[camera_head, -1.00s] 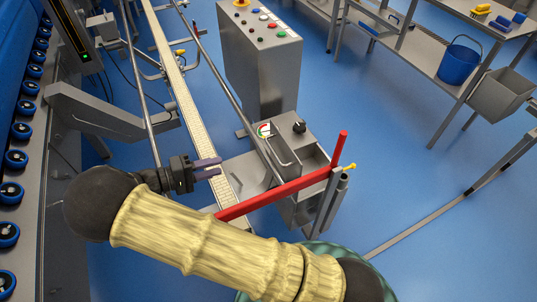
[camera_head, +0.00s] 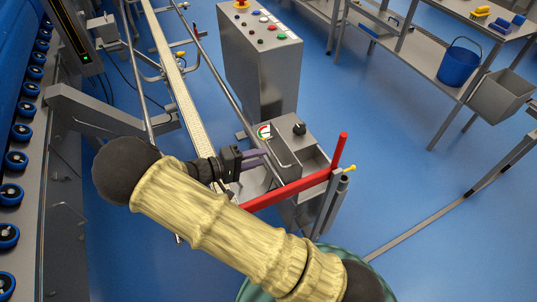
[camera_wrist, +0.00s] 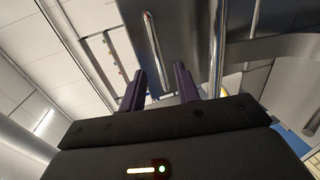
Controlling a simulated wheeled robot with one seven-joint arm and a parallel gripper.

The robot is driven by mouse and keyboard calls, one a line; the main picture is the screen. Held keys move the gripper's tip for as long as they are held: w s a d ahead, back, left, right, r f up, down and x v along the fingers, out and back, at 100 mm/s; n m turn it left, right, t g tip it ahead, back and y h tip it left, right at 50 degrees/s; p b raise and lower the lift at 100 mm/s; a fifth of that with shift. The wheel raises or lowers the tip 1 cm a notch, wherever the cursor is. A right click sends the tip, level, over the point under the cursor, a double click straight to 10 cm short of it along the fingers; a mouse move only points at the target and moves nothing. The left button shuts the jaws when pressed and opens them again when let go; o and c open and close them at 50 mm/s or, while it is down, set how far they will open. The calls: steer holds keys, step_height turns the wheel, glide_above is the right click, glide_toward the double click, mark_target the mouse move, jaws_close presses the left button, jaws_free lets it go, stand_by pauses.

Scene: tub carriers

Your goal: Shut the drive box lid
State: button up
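The drive box (camera_head: 312,163) is a grey metal box right of the conveyor, with a gauge and black knob on top. Its lid (camera_head: 285,158) is a grey panel with a bar handle. It appears raised along the left side of an open compartment; its exact angle is hard to tell. My gripper (camera_head: 262,158) is just left of the lid, with its fingers pointing right toward it. In the wrist view my gripper (camera_wrist: 160,85) has its dark fingers apart and nothing between them. The lid (camera_wrist: 185,40) and its handle (camera_wrist: 152,45) show ahead of the fingertips; contact cannot be told.
A red bar (camera_head: 290,190) runs across the box's near side, with an upright red end. A rail and the narrow conveyor (camera_head: 178,90) pass on the left. A control cabinet (camera_head: 262,65) stands behind the box.

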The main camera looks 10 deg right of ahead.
steer(key=x, duration=0.4)
steer(key=shift+d, duration=0.1)
jaws_close()
